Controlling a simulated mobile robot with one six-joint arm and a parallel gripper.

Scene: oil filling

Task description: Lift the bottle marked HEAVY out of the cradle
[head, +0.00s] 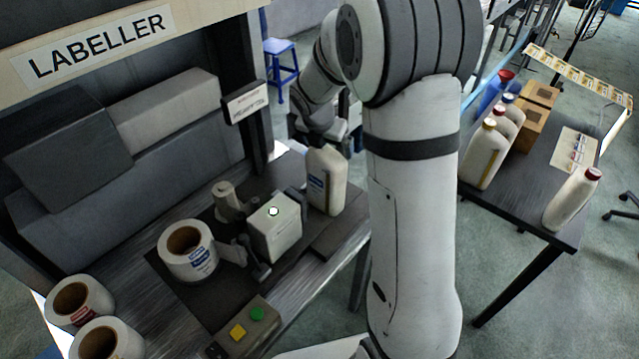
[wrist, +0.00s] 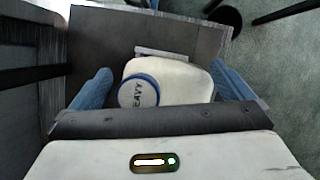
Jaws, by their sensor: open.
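The white bottle (head: 326,182) with a blue-and-white label stands upright at the labeller, at the right end of its dark plate. In the wrist view the bottle (wrist: 185,82) is seen from above, and its blue-rimmed cap (wrist: 139,91) reads HEAVY. My gripper (wrist: 161,72) is open, with one blue finger on each side of the bottle. A gap shows on the left; on the right I cannot tell whether the finger touches. A grey bracket (wrist: 165,53), seemingly part of the cradle, shows beyond the bottle. The rest of the cradle is mostly hidden.
A white box-shaped unit (head: 274,228) stands left of the bottle, and a label roll (head: 188,250) farther left. A button box (head: 246,328) is in front. A sign (head: 245,102) hangs behind. A side table (head: 515,195) at right carries several bottles.

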